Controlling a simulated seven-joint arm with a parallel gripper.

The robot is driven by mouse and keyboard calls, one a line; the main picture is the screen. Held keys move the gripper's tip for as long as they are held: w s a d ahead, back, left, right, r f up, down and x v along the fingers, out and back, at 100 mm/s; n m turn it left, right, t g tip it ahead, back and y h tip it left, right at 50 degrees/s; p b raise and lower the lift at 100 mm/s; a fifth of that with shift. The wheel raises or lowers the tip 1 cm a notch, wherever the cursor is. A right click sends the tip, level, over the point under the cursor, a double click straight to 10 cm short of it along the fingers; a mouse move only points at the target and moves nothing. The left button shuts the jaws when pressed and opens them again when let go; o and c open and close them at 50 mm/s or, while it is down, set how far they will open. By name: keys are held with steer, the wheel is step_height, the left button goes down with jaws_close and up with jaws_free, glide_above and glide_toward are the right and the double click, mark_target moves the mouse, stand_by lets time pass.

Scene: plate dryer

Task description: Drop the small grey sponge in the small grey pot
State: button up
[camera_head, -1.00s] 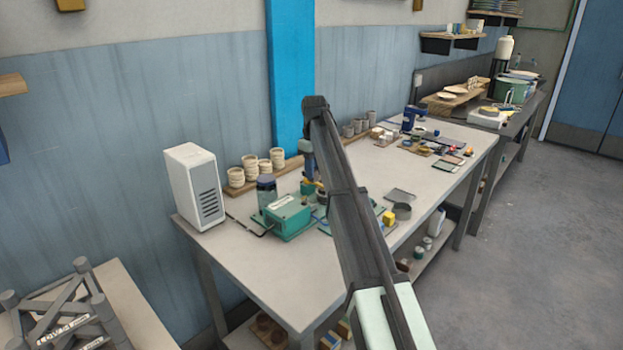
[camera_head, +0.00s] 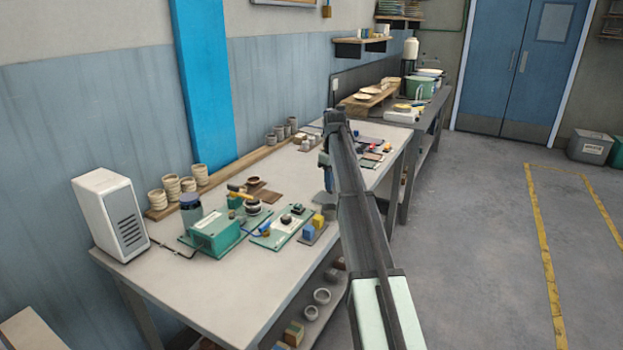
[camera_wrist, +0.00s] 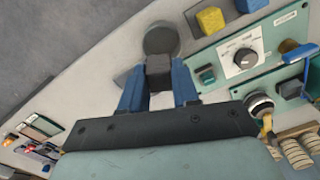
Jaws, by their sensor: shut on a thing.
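My gripper (camera_wrist: 159,80) is shut on a small dark grey block, the sponge (camera_wrist: 160,72), which sits between the two blue fingers in the wrist view. The small grey pot (camera_wrist: 160,37), round and grey, shows just beyond the sponge in that view; its near side is covered by the sponge. The sponge looks apart from the pot, but its height cannot be told. In the head view my arm hides most of the pot (camera_head: 331,213), and only a blue part of my gripper (camera_head: 325,172) shows left of the arm.
A yellow block (camera_head: 318,220) and a blue block stand close to the pot. Green boards and a green box (camera_head: 215,236) lie left of them. A white vented box (camera_head: 110,215) stands at the table's left end. The table's front left (camera_head: 215,305) is clear.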

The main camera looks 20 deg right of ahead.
mark_target(332, 194)
steer(key=shift+s+a+f, duration=0.15)
steer(key=shift+s+a, duration=0.05)
steer(key=shift+w+f, duration=0.15)
steer(key=shift+f, duration=2.35)
steer(key=o, duration=1.1)
steer(key=shift+o, duration=0.2)
steer(key=o, duration=0.6)
steer(key=shift+r, duration=0.1)
